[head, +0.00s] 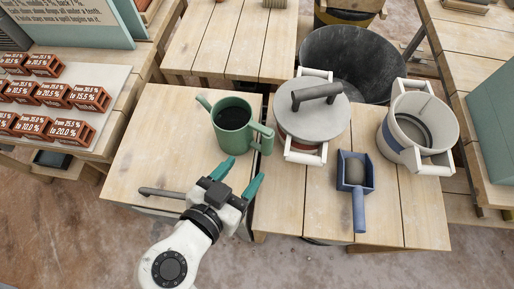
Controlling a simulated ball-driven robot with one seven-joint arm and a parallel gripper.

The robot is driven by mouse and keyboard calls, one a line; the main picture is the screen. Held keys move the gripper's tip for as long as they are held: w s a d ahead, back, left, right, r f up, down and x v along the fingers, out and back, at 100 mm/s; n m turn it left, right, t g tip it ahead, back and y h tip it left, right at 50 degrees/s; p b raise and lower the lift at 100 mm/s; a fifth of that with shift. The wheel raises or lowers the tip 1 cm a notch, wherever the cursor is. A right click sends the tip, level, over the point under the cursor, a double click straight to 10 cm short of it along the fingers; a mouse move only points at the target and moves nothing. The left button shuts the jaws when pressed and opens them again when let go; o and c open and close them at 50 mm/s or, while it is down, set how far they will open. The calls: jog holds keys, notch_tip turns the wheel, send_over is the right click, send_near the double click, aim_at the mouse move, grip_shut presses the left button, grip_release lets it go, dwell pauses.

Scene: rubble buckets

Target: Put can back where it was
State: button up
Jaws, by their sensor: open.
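A green can (232,129) with a dark inside stands upright on the left wooden table (140,150). A green handle-like part sticks out at its left, and another green part (262,138) stands at its right. My gripper (239,178) is in front of the can, with its two teal fingers spread apart and pointing toward it. Nothing shows between the fingers. The left fingertip is close to the can's base in the picture; I cannot tell whether they touch. The can's underside is hidden.
A lidded bucket (314,107) with white handles stands right of the can. A blue scoop (359,201) holding a grey lump and a pale bucket (417,128) are farther right. A dark rod (160,192) lies at the front left. Labelled red blocks (85,96) sit far left.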

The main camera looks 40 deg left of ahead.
jog(key=w+d+f+g+h, duration=0.1)
jog(key=w+d+f+g, duration=0.1)
jog(key=d, duration=0.6)
jog(key=w+d+f+m+g+h, duration=0.1)
jog(key=w+d+f+g+h, duration=0.1)
jog(key=d, duration=0.6)
jog(key=w+d+f+g+h, duration=0.2)
jog(key=w+d+f, duration=0.2)
jog(key=d, duration=0.5)
notch_tip(320, 180, down, 2)
jog(key=shift+f+m, duration=0.1)
jog(key=shift+m, duration=0.3)
jog(key=s+d+f+g+y, duration=0.1)
jog(key=s+d+f+g, duration=0.1)
jog(key=s+d, duration=0.4)
jog(key=s+d+f+g+y, duration=0.1)
jog(key=s+d+f+g, duration=0.2)
jog(key=s+d, duration=0.4)
jog(key=d+g, duration=0.1)
jog(key=d, duration=0.3)
jog(key=shift+d+y, duration=0.3)
jog(key=shift+d, duration=0.1)
jog(key=shift+f, duration=0.1)
